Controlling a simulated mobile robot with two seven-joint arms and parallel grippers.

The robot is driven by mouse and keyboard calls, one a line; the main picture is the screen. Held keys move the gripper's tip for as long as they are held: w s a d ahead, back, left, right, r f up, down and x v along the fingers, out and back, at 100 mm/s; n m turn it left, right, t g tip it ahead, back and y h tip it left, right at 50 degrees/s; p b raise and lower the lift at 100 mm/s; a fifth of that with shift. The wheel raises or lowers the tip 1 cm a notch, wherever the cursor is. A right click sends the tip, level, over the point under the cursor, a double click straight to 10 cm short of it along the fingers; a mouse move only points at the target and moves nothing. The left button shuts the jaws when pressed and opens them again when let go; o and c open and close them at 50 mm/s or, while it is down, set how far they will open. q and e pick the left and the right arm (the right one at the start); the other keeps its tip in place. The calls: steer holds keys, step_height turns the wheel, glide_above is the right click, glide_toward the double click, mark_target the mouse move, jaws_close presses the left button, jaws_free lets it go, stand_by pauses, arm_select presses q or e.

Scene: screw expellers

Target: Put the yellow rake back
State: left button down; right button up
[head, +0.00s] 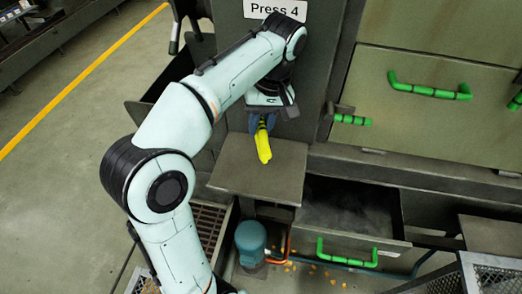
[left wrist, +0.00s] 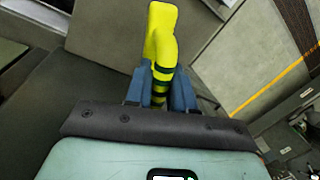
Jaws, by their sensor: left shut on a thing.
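The yellow rake (head: 263,146) is in my left gripper (head: 263,120), in front of the grey press. In the head view the part that shows hangs down below the fingers, over a flat grey shelf (head: 232,172). In the left wrist view the rake (left wrist: 160,40) sticks out beyond the blue fingers (left wrist: 160,92), with dark bands near the grip. My left gripper is shut on it. I cannot tell whether the rake touches the shelf. Its other end is hidden by the gripper. My right gripper is not in view.
A panel with green handles (head: 430,91) is at the right. An open drawer (head: 345,215) with a green handle is below the shelf. A teal motor (head: 250,240) stands under the shelf, with orange bits on the floor. Mesh boxes (head: 490,275) are at the lower right.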

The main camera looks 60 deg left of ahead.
mark_target(260, 145)
arm_select(q)
steer(key=shift+f+b, duration=0.75)
steer(key=shift+f, duration=2.75)
steer(key=shift+f, duration=0.1)
steer(key=c, duration=1)
jaws_free()
steer(key=shift+o, duration=0.2)
step_height(260, 145, up, 12)
steer(key=w+p, duration=0.2)
steer(key=p, duration=0.2)
steer(key=shift+d, duration=0.35)
